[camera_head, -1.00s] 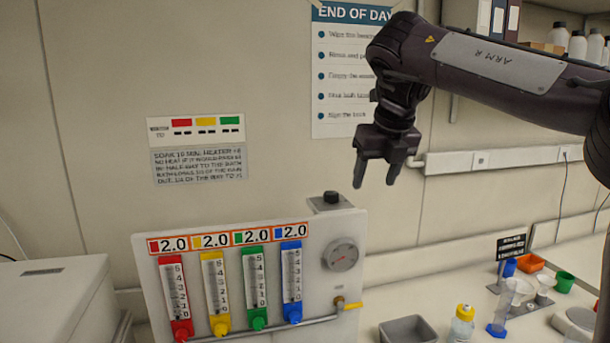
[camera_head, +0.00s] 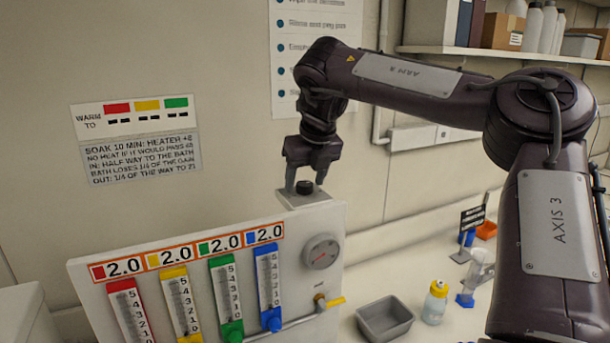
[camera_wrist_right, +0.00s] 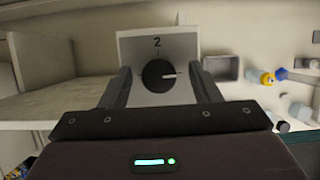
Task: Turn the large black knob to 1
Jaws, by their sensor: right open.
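The large black knob (camera_head: 305,187) sits on a pale box on top of the flowmeter panel. The right wrist view shows the knob (camera_wrist_right: 158,75) from above, with its white pointer aimed right and a "2" printed at the plate's far edge. No "1" is readable. My right gripper (camera_head: 306,183) is directly above the knob, pointing down and open. In the right wrist view its fingers (camera_wrist_right: 163,88) stand on either side of the knob, with gaps on both sides. My left gripper is out of view.
The panel (camera_head: 325,220) carries four coloured flow tubes, a round gauge (camera_head: 321,252) and a yellow-handled valve (camera_head: 333,302). A grey tray (camera_head: 385,318), a yellow-capped bottle (camera_head: 436,302) and small labware stand to the right. A wall sign (camera_head: 140,150) hangs behind at the left.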

